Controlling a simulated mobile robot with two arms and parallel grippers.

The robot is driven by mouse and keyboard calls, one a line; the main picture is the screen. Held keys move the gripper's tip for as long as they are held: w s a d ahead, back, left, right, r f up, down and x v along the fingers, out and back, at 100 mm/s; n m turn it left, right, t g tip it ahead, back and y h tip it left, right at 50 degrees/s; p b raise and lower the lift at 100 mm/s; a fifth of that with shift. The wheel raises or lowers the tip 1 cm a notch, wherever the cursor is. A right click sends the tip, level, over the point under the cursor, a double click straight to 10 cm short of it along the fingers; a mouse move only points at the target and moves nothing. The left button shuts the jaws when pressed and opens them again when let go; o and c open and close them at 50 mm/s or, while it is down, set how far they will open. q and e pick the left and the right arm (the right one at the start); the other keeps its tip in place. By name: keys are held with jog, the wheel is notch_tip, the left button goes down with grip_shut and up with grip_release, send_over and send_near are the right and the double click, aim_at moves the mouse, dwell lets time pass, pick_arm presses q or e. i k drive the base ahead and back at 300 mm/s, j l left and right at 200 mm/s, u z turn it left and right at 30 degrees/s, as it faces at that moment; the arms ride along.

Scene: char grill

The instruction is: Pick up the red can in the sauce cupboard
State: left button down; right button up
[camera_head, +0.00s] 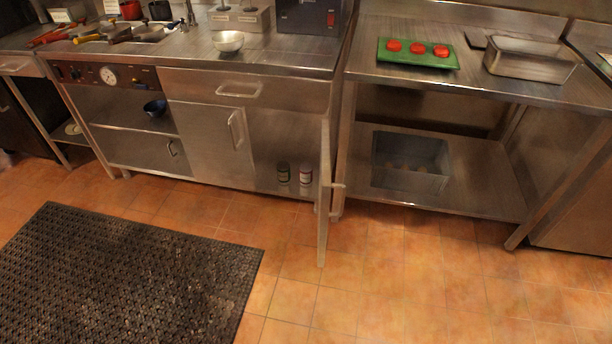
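The sauce cupboard (276,135) stands open below the counter, with its door (324,190) swung out toward me and seen nearly edge-on. Two small cans stand upright side by side on the cupboard floor. The left one is a dark can (283,173). The right one, close to the open door, is a reddish can with a pale label (305,175), which looks like the red can. Neither of my grippers shows in the head view.
A black mat (130,275) lies on the tiled floor (385,285) at the left. The floor before the cupboard is clear. A steel table (480,75) at the right bears a green tray (417,62) and a steel pan (530,67). A bowl (228,41) sits on the counter.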

aim_at(305, 170)
jog(key=i+j, duration=1.2)
jog(key=i, duration=0.15)
